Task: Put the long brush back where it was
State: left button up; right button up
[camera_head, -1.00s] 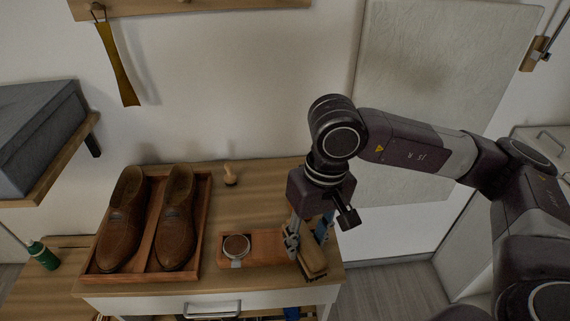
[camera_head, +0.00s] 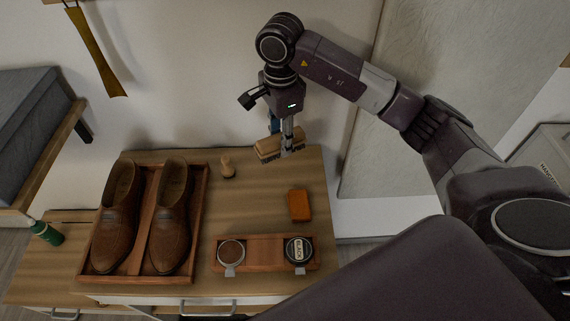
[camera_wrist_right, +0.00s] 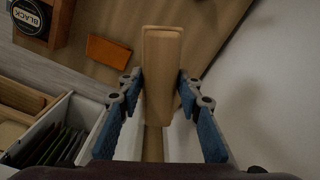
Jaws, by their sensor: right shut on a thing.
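The long brush (camera_head: 270,149) has a pale wooden back and dark bristles facing down. It is at the back right of the wooden cabinet top, close to the wall; I cannot tell whether the bristles touch the top. My right gripper (camera_head: 288,148) is shut on it from above. In the right wrist view the brush's wooden back (camera_wrist_right: 162,75) lies between the blue-padded fingers (camera_wrist_right: 160,100). My left gripper is not in view.
A wooden tray (camera_head: 203,195) holds two brown shoes. An orange block (camera_head: 299,205) lies on the right. A wooden holder (camera_head: 264,253) with two round tins is at the front. The middle of the top is clear.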

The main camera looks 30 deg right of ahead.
jog(key=m, duration=0.1)
jog(key=w+d+m, duration=0.1)
jog(key=m, duration=0.1)
jog(key=shift+w+d+f+p, duration=0.25)
jog(key=shift+f+p, duration=0.1)
jog(key=shift+f, duration=0.05)
jog(key=shift+w+d+f+m, duration=0.1)
jog(key=shift+w+d+m, duration=0.1)
jog(key=shift+m, duration=0.4)
jog(key=shift+s+d+f+m+p, duration=0.1)
jog(key=shift+f+m+p, duration=0.3)
jog(key=shift+f, duration=0.1)
notch_tip(320, 180, down, 5)
jog(key=shift+f+p, duration=0.15)
jog(key=shift+p, duration=0.6)
notch_tip(320, 180, down, 4)
jog(key=shift+r+p, duration=0.2)
jog(key=shift+p, duration=0.35)
jog(key=shift+f, duration=0.3)
jog(key=o, duration=1)
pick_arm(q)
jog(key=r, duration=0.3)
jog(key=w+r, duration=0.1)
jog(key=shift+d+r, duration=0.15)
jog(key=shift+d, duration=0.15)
